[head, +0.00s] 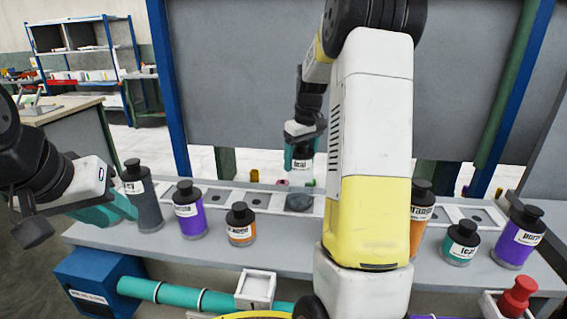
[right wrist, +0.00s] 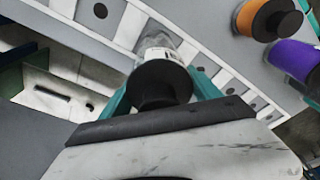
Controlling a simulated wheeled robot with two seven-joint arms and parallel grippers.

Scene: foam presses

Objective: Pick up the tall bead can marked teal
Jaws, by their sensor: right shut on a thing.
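My right gripper (head: 302,150) is shut on a can labelled "teal" (head: 301,164), held roughly upright above the strip of the bench. In the right wrist view the can's black cap (right wrist: 160,84) and pale label (right wrist: 157,55) show between the teal fingers (right wrist: 160,95). The can's lower body looks clear or greyish, and I cannot tell its contents. A shorter can also labelled "teal" (head: 462,243) stands on the right of the bench. My left gripper (head: 108,208), with teal fingers, is at the left beside a dark grey can (head: 143,207); its opening is unclear.
The bench (head: 175,243) also bears a purple can (head: 188,212), a short orange can (head: 240,224), another orange can (head: 421,212) partly behind my right arm, and a purple can (head: 518,239) at far right.

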